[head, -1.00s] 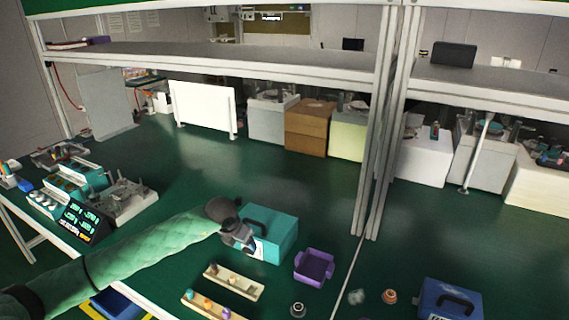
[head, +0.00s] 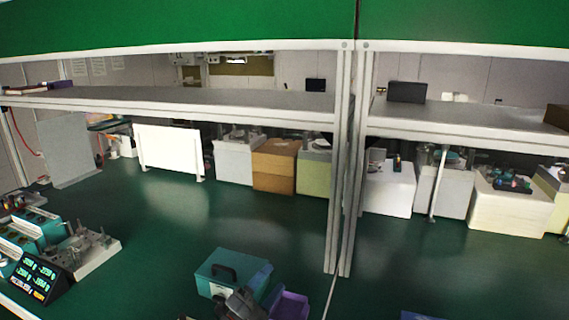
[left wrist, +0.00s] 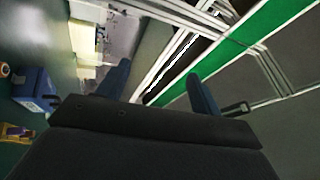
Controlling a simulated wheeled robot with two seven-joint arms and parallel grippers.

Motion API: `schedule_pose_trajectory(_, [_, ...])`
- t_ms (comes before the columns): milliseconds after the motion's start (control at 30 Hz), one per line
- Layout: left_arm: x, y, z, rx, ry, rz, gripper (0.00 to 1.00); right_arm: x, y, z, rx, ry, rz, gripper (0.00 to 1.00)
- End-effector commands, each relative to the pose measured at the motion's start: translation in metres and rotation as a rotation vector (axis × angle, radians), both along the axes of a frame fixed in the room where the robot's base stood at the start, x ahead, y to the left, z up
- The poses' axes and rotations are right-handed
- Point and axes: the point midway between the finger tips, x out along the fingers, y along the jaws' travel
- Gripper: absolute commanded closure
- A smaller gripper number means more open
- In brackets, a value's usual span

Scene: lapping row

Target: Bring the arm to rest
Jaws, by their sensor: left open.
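My left gripper (left wrist: 160,85) shows in the left wrist view with its two dark blue fingers spread apart and nothing between them. In the head view my left gripper (head: 242,303) is at the bottom edge, in front of the teal box (head: 232,270) with a dark handle and the purple bin (head: 289,305). It covers part of both, and I cannot tell whether it touches them. Most of the left arm is out of the frame. My right gripper is in neither view.
A grey metal post (head: 342,180) rises from the green bench (head: 180,235) to a shelf (head: 200,101). A digital readout unit (head: 40,278) stands at the left. Cardboard (head: 275,167) and white boxes (head: 388,190) line the back. A blue case (left wrist: 35,88) shows in the left wrist view.

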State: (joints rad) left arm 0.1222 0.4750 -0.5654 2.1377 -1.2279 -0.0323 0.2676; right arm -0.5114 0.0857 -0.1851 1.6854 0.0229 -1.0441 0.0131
Motion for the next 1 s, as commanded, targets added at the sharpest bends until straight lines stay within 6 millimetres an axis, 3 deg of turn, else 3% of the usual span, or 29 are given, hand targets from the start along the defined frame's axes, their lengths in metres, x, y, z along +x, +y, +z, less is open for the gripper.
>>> schedule_pose_trajectory(167, [-0.005,0.055,-0.015,-0.283,0.221,0.230,0.35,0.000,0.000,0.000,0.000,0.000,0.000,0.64])
schedule_pose_trajectory(267, [-0.013,0.087,-0.037,-0.412,0.368,0.362,0.35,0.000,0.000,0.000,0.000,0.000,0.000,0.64])
schedule_pose_trajectory(367, [-0.028,0.117,-0.068,-0.523,0.530,0.492,0.35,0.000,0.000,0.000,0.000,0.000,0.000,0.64])
schedule_pose_trajectory(500, [-0.062,0.152,-0.119,-0.644,0.781,0.666,0.35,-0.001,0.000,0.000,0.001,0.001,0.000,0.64])
schedule_pose_trajectory(700, [-0.138,0.180,-0.192,-0.747,1.171,0.874,0.35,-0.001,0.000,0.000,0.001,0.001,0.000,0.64])
schedule_pose_trajectory(800, [-0.174,0.184,-0.216,-0.765,1.332,0.941,0.35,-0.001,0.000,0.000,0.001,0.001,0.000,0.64])
schedule_pose_trajectory(1000, [-0.229,0.185,-0.242,-0.771,1.555,1.013,0.35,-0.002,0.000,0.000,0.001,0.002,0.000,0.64])
